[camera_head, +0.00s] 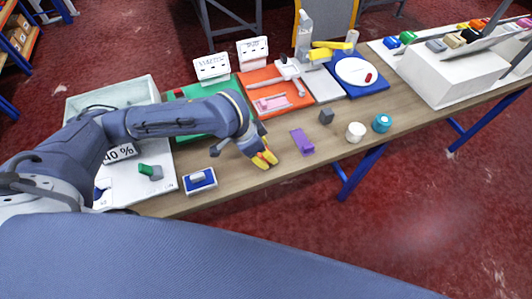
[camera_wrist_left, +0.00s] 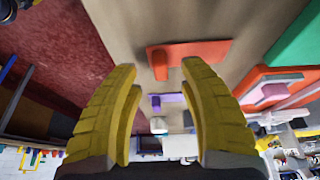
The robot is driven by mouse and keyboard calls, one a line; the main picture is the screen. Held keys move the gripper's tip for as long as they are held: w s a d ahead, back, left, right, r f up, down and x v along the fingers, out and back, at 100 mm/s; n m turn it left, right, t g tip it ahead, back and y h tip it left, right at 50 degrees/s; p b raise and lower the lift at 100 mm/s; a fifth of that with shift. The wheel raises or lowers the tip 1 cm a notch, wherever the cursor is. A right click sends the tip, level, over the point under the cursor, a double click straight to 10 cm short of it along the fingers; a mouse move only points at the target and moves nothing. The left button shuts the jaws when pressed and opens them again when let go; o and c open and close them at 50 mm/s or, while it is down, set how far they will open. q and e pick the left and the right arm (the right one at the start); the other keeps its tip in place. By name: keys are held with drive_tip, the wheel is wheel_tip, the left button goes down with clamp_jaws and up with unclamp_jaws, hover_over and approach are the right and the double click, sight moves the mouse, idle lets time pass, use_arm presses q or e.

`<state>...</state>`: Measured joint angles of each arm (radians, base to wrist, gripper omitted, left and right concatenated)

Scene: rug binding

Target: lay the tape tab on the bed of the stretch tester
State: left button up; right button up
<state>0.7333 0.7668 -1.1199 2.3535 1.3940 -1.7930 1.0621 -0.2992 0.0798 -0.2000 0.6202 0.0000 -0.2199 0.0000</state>
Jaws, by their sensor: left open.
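My left gripper (camera_head: 264,159) has yellow fingers and is open, low over the front middle of the bench. In the left wrist view an orange-red piece with a raised tab (camera_wrist_left: 190,53) lies on the wood beyond the open fingers (camera_wrist_left: 165,110), apart from them. In the head view my gripper mostly hides it. A purple piece of similar form (camera_head: 302,141) lies to the right. I cannot tell which one is the tape tab. A pale frame with a pink part (camera_head: 270,103) lies on the orange mat; it may be the stretch tester, but I cannot tell.
A small grey cube (camera_head: 326,116), a white roll (camera_head: 355,132) and a teal roll (camera_head: 382,123) stand right of the purple piece. A blue-topped block (camera_head: 200,181) sits at the front left. A grey tool (camera_head: 290,73) and a white disc (camera_head: 355,71) lie behind.

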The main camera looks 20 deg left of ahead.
use_arm(q)
drive_tip(key=shift+x, duration=1.35)
drive_tip(key=shift+w, duration=0.1)
clamp_jaws()
